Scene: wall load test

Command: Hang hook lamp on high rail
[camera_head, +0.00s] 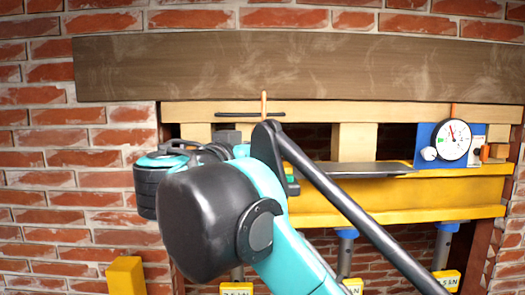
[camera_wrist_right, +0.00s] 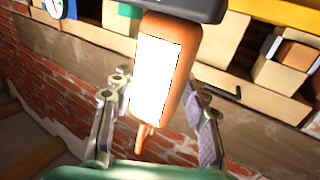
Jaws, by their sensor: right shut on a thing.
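The hook lamp (camera_wrist_right: 155,80) has an orange-brown body with a white lit panel, a dark block at one end and a thin orange hook (camera_wrist_right: 143,135) at the other. My right gripper (camera_wrist_right: 160,112) has its fingers on both sides of the lamp and is shut on it. In the head view my arm hides the gripper and most of the lamp; a thin orange upright (camera_head: 263,104), apparently its hook, shows above. It overlaps a thin dark rail (camera_head: 235,114) before the pale beam; I cannot tell if they touch. My left gripper is not in view.
A dark wooden board (camera_head: 330,70) spans the brick wall above a pale beam (camera_head: 345,110). A yellow beam (camera_head: 440,200) runs below. A white dial gauge (camera_head: 452,139) on a blue plate is at the right. A yellow block (camera_head: 126,277) stands lower left.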

